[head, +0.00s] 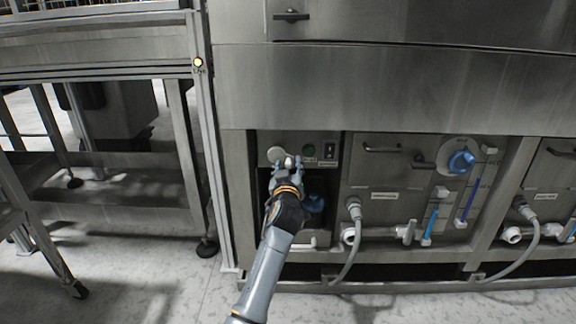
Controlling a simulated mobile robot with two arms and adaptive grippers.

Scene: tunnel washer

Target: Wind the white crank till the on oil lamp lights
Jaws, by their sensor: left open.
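A white round part (275,154), which looks like the white crank, sits at the left of a grey control panel in a recess of the machine. My left gripper (287,163) is open right in front of its lower right side. I cannot tell whether the fingers touch it, and they hide part of it. A small green lamp (308,151) is on the same panel, just right of the gripper. It looks dull green; its label is too small to read. My right gripper is out of view.
A dark switch (330,148) is right of the lamp.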

